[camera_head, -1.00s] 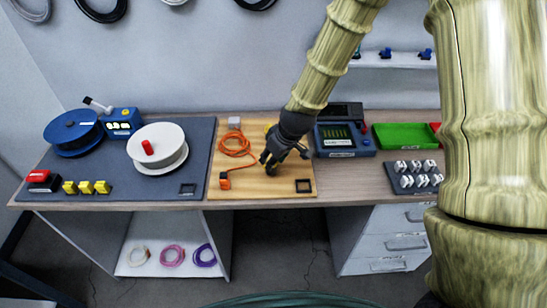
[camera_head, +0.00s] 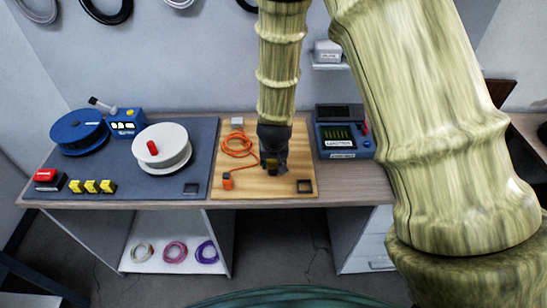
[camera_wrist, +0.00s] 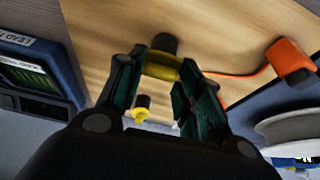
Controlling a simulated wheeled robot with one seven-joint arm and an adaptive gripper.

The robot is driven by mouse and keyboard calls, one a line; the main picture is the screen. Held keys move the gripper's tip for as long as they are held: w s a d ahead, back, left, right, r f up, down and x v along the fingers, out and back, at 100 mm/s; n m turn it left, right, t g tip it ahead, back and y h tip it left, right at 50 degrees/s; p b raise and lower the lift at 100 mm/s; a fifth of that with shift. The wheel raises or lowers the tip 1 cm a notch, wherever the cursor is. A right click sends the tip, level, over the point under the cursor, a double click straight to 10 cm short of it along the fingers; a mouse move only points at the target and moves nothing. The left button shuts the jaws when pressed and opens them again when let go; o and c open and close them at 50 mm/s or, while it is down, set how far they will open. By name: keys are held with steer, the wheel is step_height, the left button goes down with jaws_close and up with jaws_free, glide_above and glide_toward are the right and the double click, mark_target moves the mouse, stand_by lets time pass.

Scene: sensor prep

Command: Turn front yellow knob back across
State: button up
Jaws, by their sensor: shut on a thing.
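My gripper (camera_head: 272,160) is low over the wooden board (camera_head: 237,187), pointing down, with its fingers at the front yellow knob. In the wrist view the two dark green-padded fingers (camera_wrist: 162,88) are closed on the sides of this yellow knob (camera_wrist: 163,66), which has a dark part (camera_wrist: 164,42) beside it. A second, smaller-looking yellow knob (camera_wrist: 141,108) shows farther off between the fingers, outside the grip. In the head view my gripper mostly hides both knobs, and the turned angle of the held knob is hard to tell.
An orange connector (camera_head: 228,181) with a coiled orange cable (camera_head: 237,145) lies left of my gripper. A blue meter (camera_head: 343,141) stands right of the board; a white reel (camera_head: 161,149) stands left.

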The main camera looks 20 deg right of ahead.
stand_by(0.4)
steer(key=o, duration=1)
steer(key=shift+v, duration=5.95)
steer(key=shift+a, duration=0.1)
